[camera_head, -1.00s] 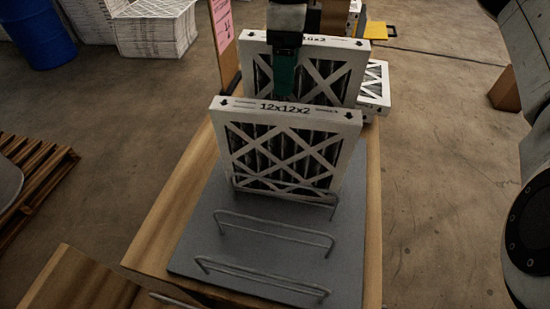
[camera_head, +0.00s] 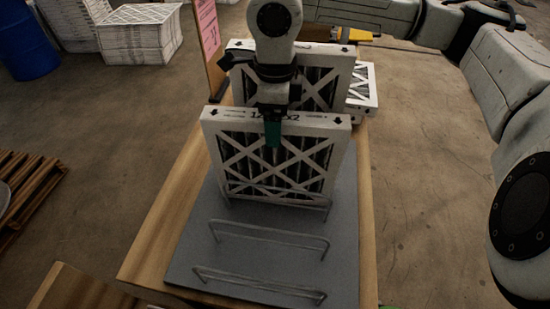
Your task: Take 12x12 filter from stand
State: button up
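The 12x12x2 filter (camera_head: 278,165) is a white-framed boxed filter with a lattice front. It stands upright in the wire stand (camera_head: 268,234) on the grey board. My gripper (camera_head: 272,133) is over the middle of its top edge. One green fingertip hangs in front of the filter's face and covers part of the printed label. The other finger is hidden behind the filter or the wrist, so I cannot tell whether the fingers press on the frame.
A second boxed filter (camera_head: 325,62) stands upright behind, with more filters (camera_head: 361,88) at its right. A pink sign (camera_head: 208,25) stands at the left. The front wire slots are empty. A wooden pallet (camera_head: 30,190) lies on the floor at left.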

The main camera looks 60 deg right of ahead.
jog(key=shift+f, duration=0.8)
jog(key=shift+c, duration=0.2)
grip_shut()
jog(key=shift+r, duration=0.15)
